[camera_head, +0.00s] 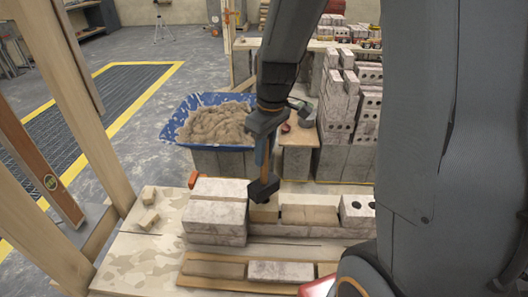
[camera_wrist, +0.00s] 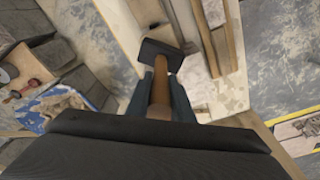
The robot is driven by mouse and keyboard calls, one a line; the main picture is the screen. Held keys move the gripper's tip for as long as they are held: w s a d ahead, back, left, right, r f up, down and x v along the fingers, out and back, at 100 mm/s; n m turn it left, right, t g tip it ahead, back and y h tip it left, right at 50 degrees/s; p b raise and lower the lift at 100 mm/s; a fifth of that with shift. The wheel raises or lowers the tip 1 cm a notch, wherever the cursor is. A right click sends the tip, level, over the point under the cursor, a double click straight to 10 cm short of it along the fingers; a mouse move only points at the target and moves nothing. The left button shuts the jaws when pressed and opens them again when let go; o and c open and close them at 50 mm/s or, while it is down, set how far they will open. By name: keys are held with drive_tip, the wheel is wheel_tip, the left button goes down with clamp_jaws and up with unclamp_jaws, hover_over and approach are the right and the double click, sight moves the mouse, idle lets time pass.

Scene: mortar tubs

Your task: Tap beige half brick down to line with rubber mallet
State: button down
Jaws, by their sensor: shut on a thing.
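My gripper (camera_head: 262,146) is shut on the handle of the rubber mallet, above the low brick wall. The mallet's black head (camera_head: 263,188) hangs at the lower end of its wooden handle. In the wrist view, the brown handle (camera_wrist: 161,88) runs between my fingers to the black head (camera_wrist: 160,54). The beige half brick (camera_head: 264,214) sits in the wall's top course, just below the head and partly hidden by it. I cannot tell whether head and brick touch. A longer beige brick (camera_head: 310,215) lies to its right. I cannot make out a line clearly.
Pale bricks (camera_head: 217,212) are stacked at the wall's left end, and a holed brick (camera_head: 357,210) is at its right. Several bricks lie along a front board (camera_head: 215,268). Behind stands a blue tub (camera_head: 183,128) of mortar. Wooden posts (camera_head: 75,95) rise at left.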

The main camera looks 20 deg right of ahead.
wheel_tip(320, 180, down, 3)
drive_tip(key=shift+f+b, duration=0.2)
drive_tip(key=shift+b, duration=0.7)
wheel_tip(320, 180, up, 4)
drive_tip(key=p, duration=0.4)
drive_tip(key=shift+r, duration=0.15)
drive_tip(key=shift+n, duration=0.3)
drive_tip(key=n+p, duration=0.1)
drive_tip(key=n, duration=0.1)
drive_tip(key=n+p, duration=0.1)
drive_tip(key=n, duration=0.2)
drive_tip(key=n+g+p, duration=0.1)
drive_tip(key=n+p, duration=0.1)
drive_tip(key=n, duration=0.1)
drive_tip(key=shift+d+f+y, duration=0.1)
drive_tip(key=shift+f+y, duration=0.2)
drive_tip(key=shift+f, duration=0.05)
drive_tip(key=shift+f, duration=0.1)
